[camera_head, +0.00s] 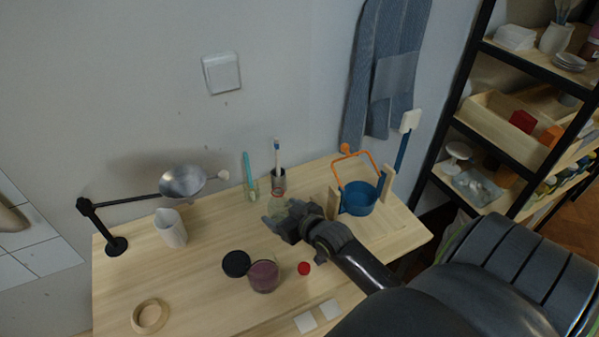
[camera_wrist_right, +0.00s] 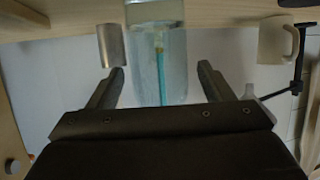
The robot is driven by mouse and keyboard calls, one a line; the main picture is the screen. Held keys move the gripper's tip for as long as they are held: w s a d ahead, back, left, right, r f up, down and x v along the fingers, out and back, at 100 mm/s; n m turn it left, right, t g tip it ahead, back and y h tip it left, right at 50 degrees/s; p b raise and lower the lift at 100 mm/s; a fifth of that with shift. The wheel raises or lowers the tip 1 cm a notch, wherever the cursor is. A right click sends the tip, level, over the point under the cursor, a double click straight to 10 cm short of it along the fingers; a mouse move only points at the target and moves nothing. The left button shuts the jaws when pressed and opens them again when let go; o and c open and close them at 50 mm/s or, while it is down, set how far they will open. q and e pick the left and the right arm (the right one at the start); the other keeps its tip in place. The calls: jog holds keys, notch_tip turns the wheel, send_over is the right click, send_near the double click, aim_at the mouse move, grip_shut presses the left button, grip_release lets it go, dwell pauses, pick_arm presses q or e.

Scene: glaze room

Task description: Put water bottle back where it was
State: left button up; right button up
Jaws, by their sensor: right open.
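The water bottle (camera_wrist_right: 150,60) looks clear and colourless in the right wrist view, between the fingers of my right gripper (camera_wrist_right: 158,72). The fingers are apart, with a gap to the bottle on each side. A teal stick shows through it. In the head view my right gripper (camera_head: 279,214) is low over the middle of the table (camera_head: 205,270). A pale translucent patch at its fingers may be the bottle, mostly hidden there. My left gripper is not in view.
Behind the gripper stand two cups with a teal stick (camera_head: 247,168) and a brush (camera_head: 277,150). In front are a black disc (camera_head: 236,263), a purple jar (camera_head: 263,277) and a red cap (camera_head: 304,268).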

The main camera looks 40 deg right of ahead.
jog(key=v, duration=0.8)
jog(key=shift+s+b, duration=0.2)
jog(key=shift+b, duration=0.2)
